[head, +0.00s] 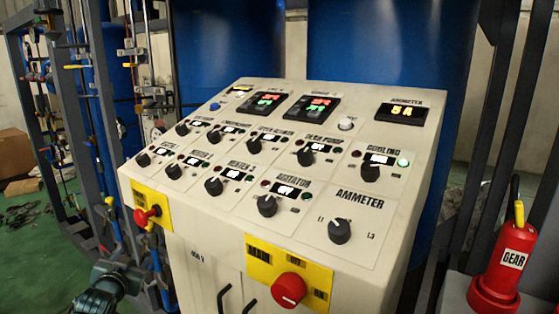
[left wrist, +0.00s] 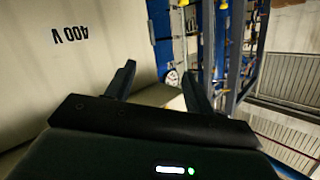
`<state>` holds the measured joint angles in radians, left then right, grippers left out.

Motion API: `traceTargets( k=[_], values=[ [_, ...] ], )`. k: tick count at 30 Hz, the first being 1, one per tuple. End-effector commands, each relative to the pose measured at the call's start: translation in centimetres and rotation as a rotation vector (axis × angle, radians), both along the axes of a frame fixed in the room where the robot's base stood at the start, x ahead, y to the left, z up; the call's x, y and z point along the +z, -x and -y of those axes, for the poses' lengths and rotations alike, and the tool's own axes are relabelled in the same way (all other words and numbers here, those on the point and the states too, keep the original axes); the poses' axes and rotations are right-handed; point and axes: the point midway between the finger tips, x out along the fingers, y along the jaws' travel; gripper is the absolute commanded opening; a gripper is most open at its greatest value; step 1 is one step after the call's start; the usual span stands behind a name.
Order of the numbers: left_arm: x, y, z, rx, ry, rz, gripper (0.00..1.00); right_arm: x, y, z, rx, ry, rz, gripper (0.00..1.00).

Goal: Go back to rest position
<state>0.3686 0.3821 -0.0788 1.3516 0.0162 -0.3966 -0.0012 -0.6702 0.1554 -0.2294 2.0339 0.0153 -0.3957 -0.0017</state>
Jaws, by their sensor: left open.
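My left gripper (head: 94,298) shows at the bottom left of the head view, low beside the front of the control panel (head: 185,245). In the left wrist view the two dark fingers (left wrist: 160,82) stand apart, with nothing between them. The panel's pale front with the "400 V" marking (left wrist: 70,33) fills the left of that view, apart from the fingers. My right gripper is in neither view.
A pipe frame (head: 75,120) stands at left. A red "GEAR" device (head: 508,265) stands at right. Green floor (head: 30,250) shows at far left.

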Motion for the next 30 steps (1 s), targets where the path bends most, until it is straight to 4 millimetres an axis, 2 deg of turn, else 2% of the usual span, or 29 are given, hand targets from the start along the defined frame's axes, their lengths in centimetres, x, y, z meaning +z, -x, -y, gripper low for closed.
traceTargets(
  k=[1,3,5,8,9,11,12,15,18,21,23,30],
  values=[
    [-3.2,2.3,2.4,-0.038,0.012,-0.041,0.53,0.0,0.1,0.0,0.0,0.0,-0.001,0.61],
    [-6.5,5.4,5.3,-0.081,0.033,-0.085,0.53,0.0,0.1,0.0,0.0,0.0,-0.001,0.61],
    [-9.1,8.3,7.9,-0.118,0.056,-0.124,0.53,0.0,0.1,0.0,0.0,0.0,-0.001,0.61],
    [-12.7,13.8,11.9,-0.172,0.104,-0.188,0.53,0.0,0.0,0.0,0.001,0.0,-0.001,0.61],
    [-13.8,16.2,13.5,-0.191,0.127,-0.213,0.53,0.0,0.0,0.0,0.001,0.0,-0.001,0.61],
    [-15.2,19.9,15.8,-0.216,0.165,-0.252,0.53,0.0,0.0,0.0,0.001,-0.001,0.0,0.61],
    [-16.0,22.3,17.2,-0.231,0.194,-0.277,0.53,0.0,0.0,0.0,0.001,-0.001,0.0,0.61],
    [-16.7,27.7,20.1,-0.254,0.258,-0.329,0.53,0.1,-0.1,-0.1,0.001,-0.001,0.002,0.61],
    [-16.7,31.7,22.0,-0.265,0.311,-0.365,0.53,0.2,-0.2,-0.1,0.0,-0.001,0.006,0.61],
    [-16.5,34.1,23.1,-0.267,0.345,-0.387,0.53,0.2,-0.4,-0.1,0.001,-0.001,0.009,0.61],
    [-16.4,34.8,23.5,-0.268,0.357,-0.395,0.53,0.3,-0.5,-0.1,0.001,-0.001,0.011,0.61],
    [-16.3,35.3,23.7,-0.268,0.364,-0.399,0.53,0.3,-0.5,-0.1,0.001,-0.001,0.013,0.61]
  ],
)
